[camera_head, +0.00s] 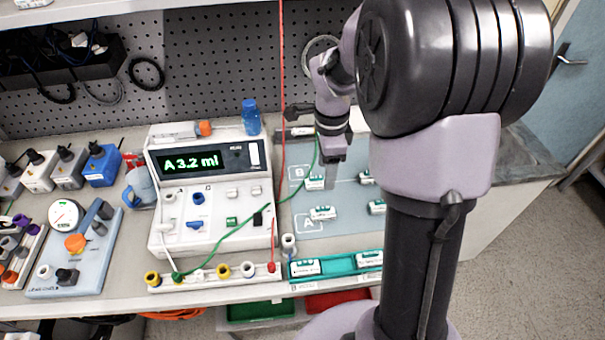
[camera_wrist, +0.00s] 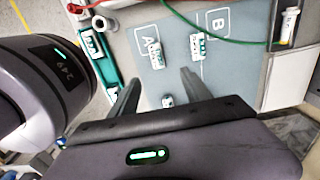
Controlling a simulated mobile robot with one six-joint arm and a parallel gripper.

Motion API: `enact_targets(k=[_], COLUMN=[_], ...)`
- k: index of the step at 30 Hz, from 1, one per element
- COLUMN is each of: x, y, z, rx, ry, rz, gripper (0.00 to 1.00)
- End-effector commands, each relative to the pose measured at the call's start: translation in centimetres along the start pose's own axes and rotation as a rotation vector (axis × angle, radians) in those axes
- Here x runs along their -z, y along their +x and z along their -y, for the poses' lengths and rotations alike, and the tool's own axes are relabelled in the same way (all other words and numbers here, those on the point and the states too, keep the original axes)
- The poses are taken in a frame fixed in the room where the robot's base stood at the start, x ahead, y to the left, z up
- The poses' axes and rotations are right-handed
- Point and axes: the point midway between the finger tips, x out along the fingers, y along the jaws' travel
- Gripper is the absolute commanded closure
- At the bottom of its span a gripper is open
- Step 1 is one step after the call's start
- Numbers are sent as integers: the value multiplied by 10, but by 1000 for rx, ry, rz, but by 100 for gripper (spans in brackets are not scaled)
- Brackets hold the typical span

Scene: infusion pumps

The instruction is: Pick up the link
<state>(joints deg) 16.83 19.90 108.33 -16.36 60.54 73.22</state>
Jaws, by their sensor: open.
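Several small white pieces with green marks, which look like links, lie on the blue-grey mat (camera_head: 346,192). One is beside the B label (camera_head: 314,182), one is beside the A label (camera_head: 323,212), and two are farther right, the nearer one (camera_head: 377,207) partly behind my arm. Two more sit in a teal tray (camera_head: 337,267) at the bench's front. The frames do not show which one is meant. My gripper (camera_head: 333,150) is open and empty above the back of the mat. In the wrist view a piece (camera_wrist: 197,46) lies beyond the fingertips (camera_wrist: 160,80).
A green cable (camera_head: 243,228) and a red cable (camera_head: 282,95) run beside the mat. A pegboard wall (camera_head: 220,60) rises behind. The mat's middle has clear patches.

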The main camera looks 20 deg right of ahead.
Motion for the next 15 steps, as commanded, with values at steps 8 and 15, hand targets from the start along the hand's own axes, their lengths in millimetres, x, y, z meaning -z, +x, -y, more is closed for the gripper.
enact_targets(k=[8,15], x=[-1,0], y=[86,110], z=[-2,-2], rx=[-3,-1], ry=[-2,-4], rz=[1,1], gripper=[44,44])
